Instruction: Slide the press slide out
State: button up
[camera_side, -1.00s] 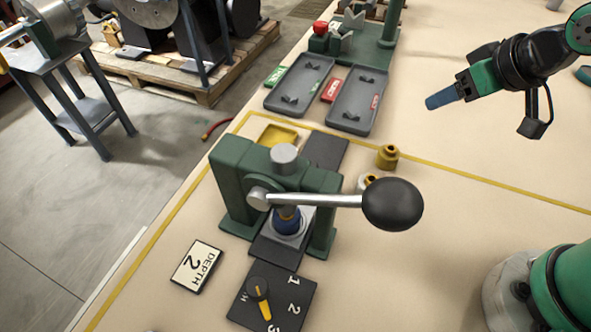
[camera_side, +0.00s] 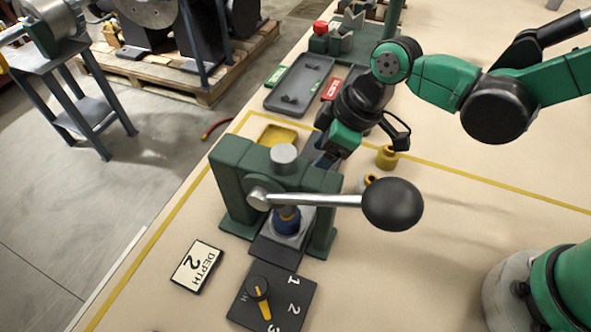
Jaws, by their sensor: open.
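The green press (camera_side: 232,190) stands on the bench with its silver lever and black ball knob (camera_side: 392,204) reaching to the right. The dark press slide (camera_side: 272,252) runs under the press frame. It carries a grey block (camera_side: 289,238) with a blue and brass part (camera_side: 287,217) standing in it under the ram. My gripper (camera_side: 328,158) is behind the press, pointing down near the far end of the slide. Its fingertips are partly hidden, and I cannot tell whether it touches the slide. It appears empty.
A depth dial (camera_side: 262,299) and a "DEPTH 2" card (camera_side: 197,266) lie in front of the press. A yellow tray (camera_side: 277,136), brass pieces (camera_side: 387,157) and grey trays (camera_side: 299,84) are behind it.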

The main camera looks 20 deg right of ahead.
jog(key=shift+x, duration=1.4)
grip_shut()
dwell(0.5)
